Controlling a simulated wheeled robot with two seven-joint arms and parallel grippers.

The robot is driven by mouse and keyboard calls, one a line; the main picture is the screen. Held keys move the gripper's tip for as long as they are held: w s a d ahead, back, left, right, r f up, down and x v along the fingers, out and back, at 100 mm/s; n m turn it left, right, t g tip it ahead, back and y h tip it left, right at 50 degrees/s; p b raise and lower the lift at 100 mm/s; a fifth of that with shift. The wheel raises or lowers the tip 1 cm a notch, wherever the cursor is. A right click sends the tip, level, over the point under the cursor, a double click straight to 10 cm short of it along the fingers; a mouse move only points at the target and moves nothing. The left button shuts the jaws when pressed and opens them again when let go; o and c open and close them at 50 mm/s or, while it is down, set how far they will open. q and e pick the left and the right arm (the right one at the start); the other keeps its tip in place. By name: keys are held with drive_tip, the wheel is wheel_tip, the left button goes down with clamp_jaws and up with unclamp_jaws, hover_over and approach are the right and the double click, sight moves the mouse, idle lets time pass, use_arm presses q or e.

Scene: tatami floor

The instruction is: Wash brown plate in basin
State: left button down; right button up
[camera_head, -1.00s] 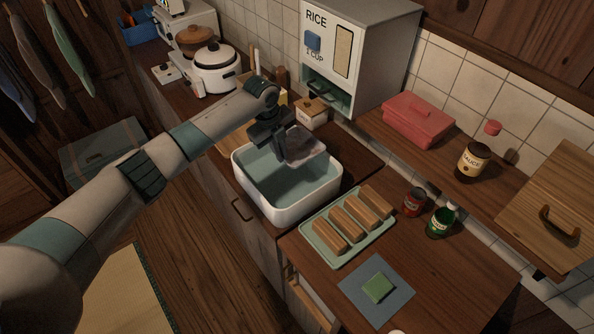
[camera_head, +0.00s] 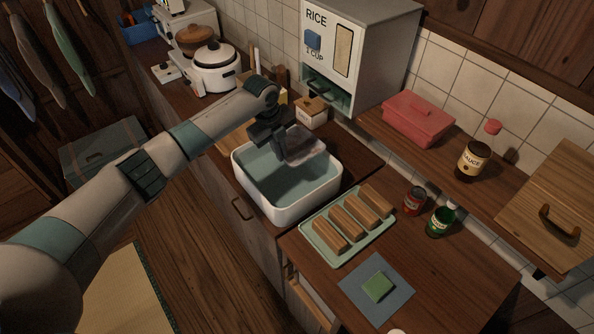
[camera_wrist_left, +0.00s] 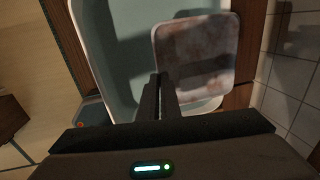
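The white basin (camera_head: 285,209) with a grey-green inside stands on the counter left of the food tray. The brown plate (camera_head: 306,146) is a squarish, grey-brown piece held tilted over the basin's far right part. Blotchy reddish-brown marks show on the plate (camera_wrist_left: 205,55) in the left wrist view. My left gripper (camera_head: 284,158) reaches in over the basin from the left. Its fingers (camera_wrist_left: 160,82) are close together at the plate's near left edge, pinching it. Whether the plate touches the basin floor is unclear. My right gripper is not in view.
A green tray (camera_head: 322,258) of several brown blocks sits just right of the basin. A green sponge (camera_head: 378,287) lies on a blue cloth (camera_head: 352,291). A red can (camera_head: 414,201) and green bottle (camera_head: 440,221) stand nearby. The rice dispenser (camera_head: 375,60) rises behind.

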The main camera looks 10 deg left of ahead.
use_arm(q)
drive_tip(key=shift+r, duration=0.1)
drive_tip(key=shift+r+p, duration=0.7)
drive_tip(key=shift+r, duration=1.25)
